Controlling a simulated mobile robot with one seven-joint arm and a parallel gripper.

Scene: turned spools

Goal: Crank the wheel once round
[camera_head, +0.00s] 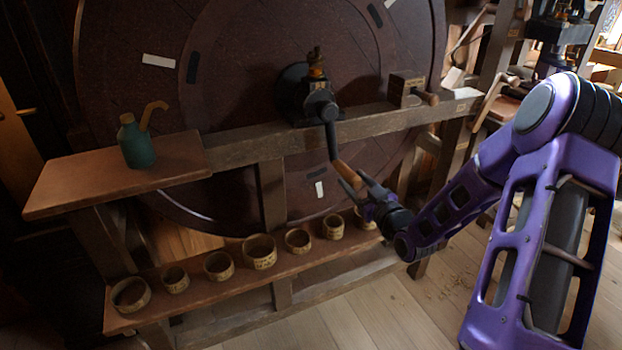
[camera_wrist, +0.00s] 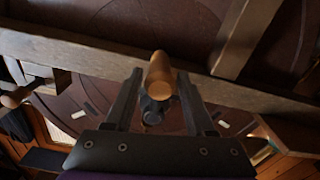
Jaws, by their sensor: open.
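The big dark red wheel (camera_head: 230,60) stands upright behind a wooden frame. A dark hub (camera_head: 318,100) carries a crank arm (camera_head: 331,140) that hangs down, slightly to the right. The wooden crank handle (camera_head: 347,174) is at its lower end. My gripper (camera_head: 358,188) is at the handle, with its fingers apart.
A wooden beam (camera_head: 240,148) crosses in front of the wheel. A green oil can (camera_head: 136,145) stands on the left shelf (camera_head: 60,190). Several wooden rings, one of them a large ring (camera_head: 259,252), line the low shelf (camera_head: 200,295). A small wooden block (camera_head: 406,88) sits on the beam at right.

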